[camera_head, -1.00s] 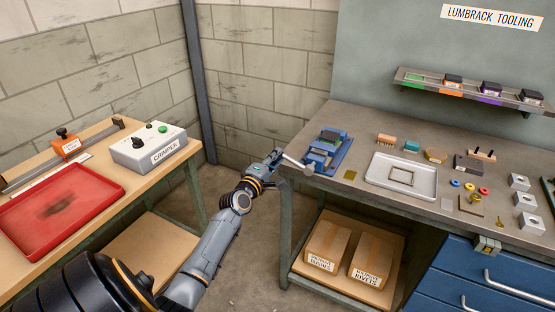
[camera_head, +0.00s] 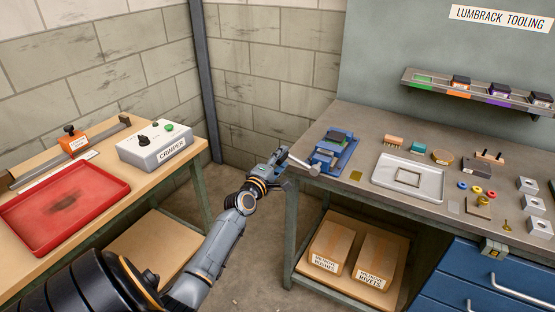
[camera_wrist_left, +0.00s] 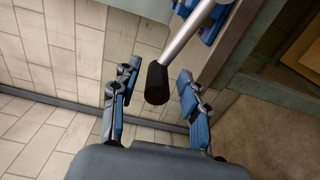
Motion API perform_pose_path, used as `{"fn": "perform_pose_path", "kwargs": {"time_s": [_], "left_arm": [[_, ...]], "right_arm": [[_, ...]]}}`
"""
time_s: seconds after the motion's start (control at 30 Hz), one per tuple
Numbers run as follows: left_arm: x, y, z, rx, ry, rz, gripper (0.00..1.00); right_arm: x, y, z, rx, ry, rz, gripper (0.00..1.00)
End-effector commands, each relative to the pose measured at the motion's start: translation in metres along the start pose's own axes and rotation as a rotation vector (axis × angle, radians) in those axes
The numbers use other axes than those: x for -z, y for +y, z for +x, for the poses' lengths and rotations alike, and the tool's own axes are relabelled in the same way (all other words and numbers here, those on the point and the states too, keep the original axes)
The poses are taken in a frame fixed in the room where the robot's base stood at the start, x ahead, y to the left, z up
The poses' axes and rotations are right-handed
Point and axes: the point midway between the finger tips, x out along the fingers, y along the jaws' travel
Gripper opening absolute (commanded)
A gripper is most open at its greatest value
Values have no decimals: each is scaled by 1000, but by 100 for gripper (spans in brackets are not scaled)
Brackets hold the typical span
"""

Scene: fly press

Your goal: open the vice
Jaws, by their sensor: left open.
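The blue vice (camera_head: 345,154) stands at the left end of the grey workbench. Its handle is a silver bar (camera_head: 301,166) that sticks out past the bench's left edge. In the left wrist view the bar (camera_wrist_left: 190,34) ends in a black grip (camera_wrist_left: 157,84). My left gripper (camera_head: 279,163) is at the outer end of this handle. In the left wrist view its two fingers (camera_wrist_left: 159,74) are open, one on each side of the black grip, with gaps showing. How far the vice jaws are apart is too small to tell. My right gripper is not in view.
The grey bench (camera_head: 350,116) also holds a white tray (camera_head: 409,192) and several small parts. A wooden table at left carries a red tray (camera_head: 110,193) and a crimper box (camera_head: 155,146). Cardboard boxes (camera_head: 332,247) sit on the shelf below the bench. Floor shows between the tables.

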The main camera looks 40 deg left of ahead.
Motion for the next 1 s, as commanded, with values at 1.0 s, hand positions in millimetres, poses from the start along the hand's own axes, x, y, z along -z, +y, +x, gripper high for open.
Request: {"fn": "perform_pose_path", "kwargs": {"time_s": [1.0], "left_arm": [[0,-1,-119,3,1,-1,45]], "right_arm": [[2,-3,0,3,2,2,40]]}}
